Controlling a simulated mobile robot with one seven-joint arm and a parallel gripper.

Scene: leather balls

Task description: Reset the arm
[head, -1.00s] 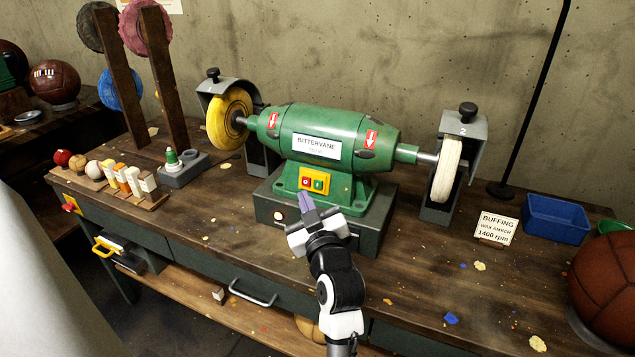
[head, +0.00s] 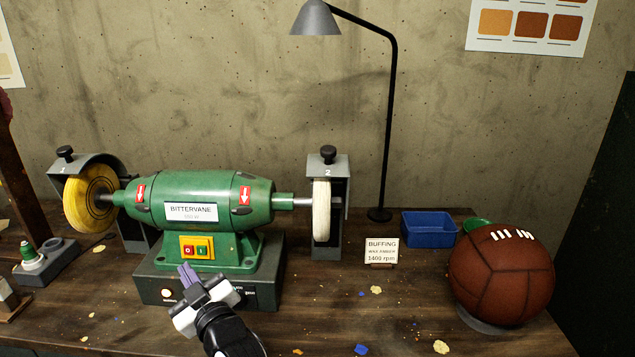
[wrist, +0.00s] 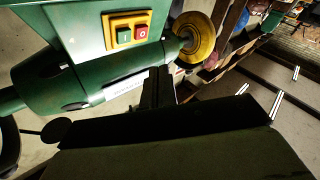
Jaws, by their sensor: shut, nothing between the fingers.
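My gripper (head: 188,272) is in front of the green bench grinder's base, at the lower left of the head view. Its purple-grey fingers are together with nothing between them. They point toward the front panel of the grinder, just below the red and green switch (head: 196,249); I cannot tell whether they touch it. In the wrist view the dark fingers (wrist: 158,85) sit below the grinder's yellow switch plate (wrist: 127,30).
The grinder (head: 205,205) has a yellow wheel (head: 90,198) and a white wheel (head: 321,210). A "BUFFING" card (head: 381,250), blue tray (head: 428,229), lamp (head: 388,120) and brown leather ball (head: 503,273) stand to the right. The bench front between has only scraps.

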